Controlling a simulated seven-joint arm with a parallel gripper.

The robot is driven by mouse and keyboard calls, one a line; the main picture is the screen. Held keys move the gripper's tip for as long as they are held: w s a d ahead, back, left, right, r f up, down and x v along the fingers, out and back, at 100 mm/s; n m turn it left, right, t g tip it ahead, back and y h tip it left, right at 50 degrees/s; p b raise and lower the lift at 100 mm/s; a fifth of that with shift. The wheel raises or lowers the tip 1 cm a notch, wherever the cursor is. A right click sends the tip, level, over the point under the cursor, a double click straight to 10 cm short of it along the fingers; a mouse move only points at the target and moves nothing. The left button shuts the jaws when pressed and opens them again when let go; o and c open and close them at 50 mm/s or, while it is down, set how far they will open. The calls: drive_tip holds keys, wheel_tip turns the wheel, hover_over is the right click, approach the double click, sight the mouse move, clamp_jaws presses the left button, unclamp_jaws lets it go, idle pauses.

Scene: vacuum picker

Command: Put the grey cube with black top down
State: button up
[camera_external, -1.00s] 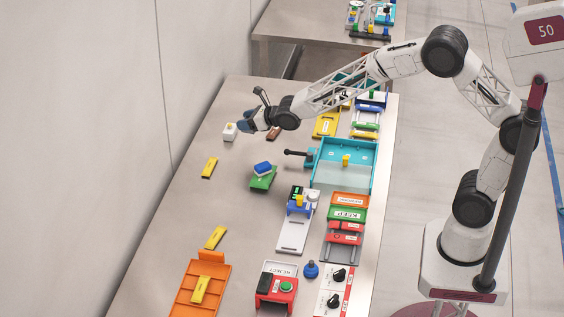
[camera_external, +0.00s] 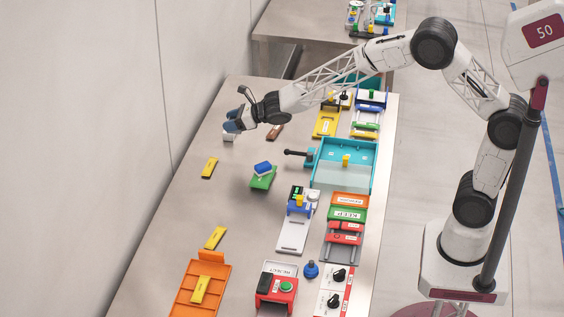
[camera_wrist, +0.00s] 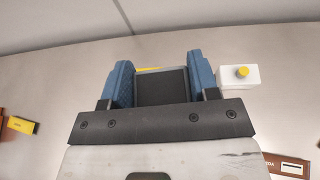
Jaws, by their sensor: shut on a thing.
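My gripper (camera_external: 234,122) is over the far left part of the table, with its blue fingers hiding most of what they hold in the external view. In the wrist view my gripper (camera_wrist: 161,85) is shut on the grey cube with black top (camera_wrist: 162,87), which sits between the two blue fingers. A sliver of yellow shows just behind the cube. The gap between the cube and the surface below cannot be judged.
A white block with a yellow knob (camera_wrist: 238,78) stands just right of the fingers in the wrist view; the white block (camera_external: 229,136) is partly hidden externally. A green block with a blue top (camera_external: 263,177) and a yellow bar (camera_external: 209,167) lie nearer. Bare table lies between them.

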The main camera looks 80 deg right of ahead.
drive_tip(key=w+a+r+n+g+y, duration=0.15)
drive_tip(key=w+a+n+y, duration=0.35)
drive_tip(key=a, duration=0.5)
drive_tip(key=n+g+y, duration=0.6)
drive_tip(key=n+g, duration=0.1)
drive_tip(key=n, duration=0.1)
hover_over(207, 197)
wheel_tip(207, 197, down, 4)
drive_tip(key=shift+r, duration=0.25)
drive_tip(key=shift+f, duration=3.15)
drive_tip(key=shift+f, duration=1.85)
drive_tip(key=shift+f, duration=0.2)
drive_tip(key=o, duration=0.9)
